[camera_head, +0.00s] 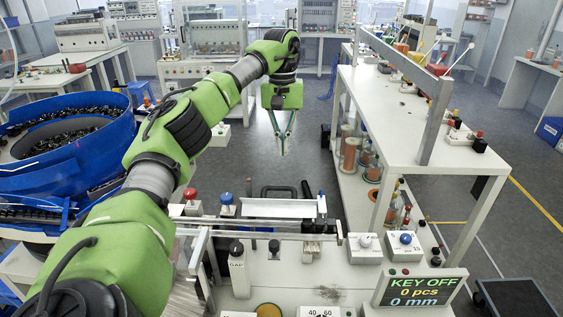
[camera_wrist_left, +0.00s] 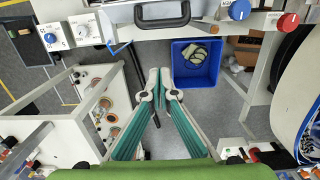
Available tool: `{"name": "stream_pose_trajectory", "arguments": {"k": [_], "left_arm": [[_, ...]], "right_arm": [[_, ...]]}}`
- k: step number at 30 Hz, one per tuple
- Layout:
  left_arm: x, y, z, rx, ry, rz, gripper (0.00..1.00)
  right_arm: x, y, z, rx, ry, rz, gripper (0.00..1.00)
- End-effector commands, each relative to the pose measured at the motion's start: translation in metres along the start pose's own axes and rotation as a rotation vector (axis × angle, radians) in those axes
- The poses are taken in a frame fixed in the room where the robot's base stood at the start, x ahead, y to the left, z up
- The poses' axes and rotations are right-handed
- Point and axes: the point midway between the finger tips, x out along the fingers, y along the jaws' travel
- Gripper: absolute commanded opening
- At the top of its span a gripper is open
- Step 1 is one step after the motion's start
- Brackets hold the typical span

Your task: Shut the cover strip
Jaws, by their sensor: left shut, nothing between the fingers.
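A pale flat strip (camera_head: 278,208), which looks like the cover strip, lies across the back of the bench, and a black handle-like frame (camera_head: 280,190) stands just behind it. I cannot tell how far open it is. In the left wrist view a dark handle-like frame (camera_wrist_left: 165,22) shows at the top edge. My left gripper (camera_head: 283,152) hangs fingers down in the air beyond the bench, apart from the strip. Its fingertips meet, shut and empty, in the left wrist view (camera_wrist_left: 158,78). My right gripper does not show.
A red knob (camera_head: 190,194) and a blue knob (camera_head: 227,198) stand left of the strip. A display (camera_head: 423,288) reads KEY OFF. A blue bowl feeder (camera_head: 75,165) is at the left, a white shelf (camera_head: 415,120) at the right. A blue bin (camera_wrist_left: 196,65) stands on the floor.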

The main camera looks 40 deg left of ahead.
Motion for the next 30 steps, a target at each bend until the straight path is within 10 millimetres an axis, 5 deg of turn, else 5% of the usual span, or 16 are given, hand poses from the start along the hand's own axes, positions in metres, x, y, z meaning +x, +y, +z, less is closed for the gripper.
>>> {"name": "stream_pose_trajectory", "arguments": {"k": [7, 19, 30], "left_arm": [[0.015, -0.008, 0.0, 0.009, 0.001, -0.018, 0.0], [0.099, -0.009, 0.001, 0.007, -0.002, -0.018, 0.0], [0.083, -0.007, 0.032, 0.008, 0.004, -0.013, 0.0]], "right_arm": [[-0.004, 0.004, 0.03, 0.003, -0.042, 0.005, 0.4], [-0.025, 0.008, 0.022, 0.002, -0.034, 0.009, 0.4], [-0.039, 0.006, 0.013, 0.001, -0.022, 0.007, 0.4]]}}
